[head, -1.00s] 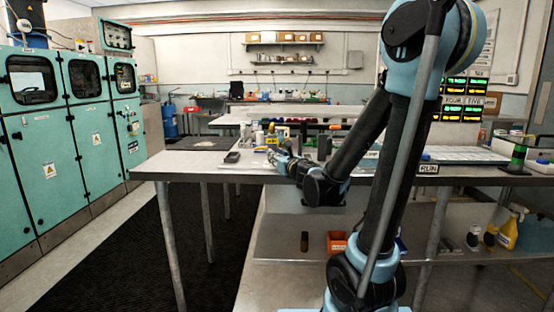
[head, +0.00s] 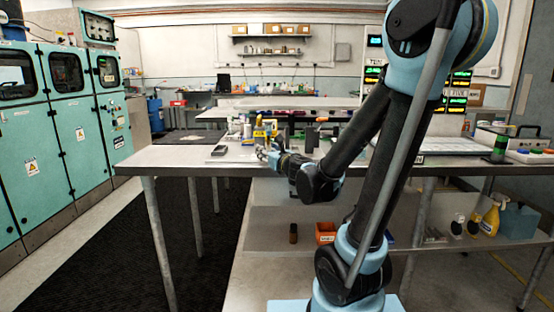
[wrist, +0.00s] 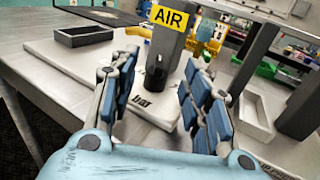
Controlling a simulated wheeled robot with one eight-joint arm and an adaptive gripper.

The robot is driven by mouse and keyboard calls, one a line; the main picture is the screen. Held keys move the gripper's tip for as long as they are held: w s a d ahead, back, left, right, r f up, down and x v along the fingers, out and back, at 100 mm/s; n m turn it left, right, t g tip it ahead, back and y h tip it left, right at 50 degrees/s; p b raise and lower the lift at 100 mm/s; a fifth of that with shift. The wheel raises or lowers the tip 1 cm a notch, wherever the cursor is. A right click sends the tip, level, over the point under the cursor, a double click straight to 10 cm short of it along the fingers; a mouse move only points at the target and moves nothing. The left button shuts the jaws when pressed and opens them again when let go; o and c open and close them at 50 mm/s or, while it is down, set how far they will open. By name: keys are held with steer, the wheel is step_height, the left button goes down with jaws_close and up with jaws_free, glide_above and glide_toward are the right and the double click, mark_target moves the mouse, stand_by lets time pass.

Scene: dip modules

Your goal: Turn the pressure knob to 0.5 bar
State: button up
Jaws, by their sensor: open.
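In the wrist view a dark grey post (wrist: 160,65) with a yellow AIR label (wrist: 171,17) stands on a white base plate (wrist: 80,72). Black lettering that reads like "bar" is on the plate by the post's foot. I cannot make out a knob or its pointer; the post and my fingers may hide it. My gripper (wrist: 160,85) is open, with its blue-padded fingers on either side of the post in the picture. I cannot tell whether they touch it. In the head view my gripper (head: 270,152) is small, at the bench's front edge by the yellow label.
A dark open tray (wrist: 84,36) lies left of the post. A light grey tray (wrist: 254,112) and a dark upright (wrist: 250,60) stand close on the right. Yellow parts (wrist: 212,48) show behind the post. The bench's left front (head: 165,160) is mostly clear.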

steer(key=v, duration=0.8)
steer(key=shift+s+d, duration=0.2)
steer(key=shift+s, duration=0.15)
steer(key=shift+f, duration=0.1)
stand_by(0.3)
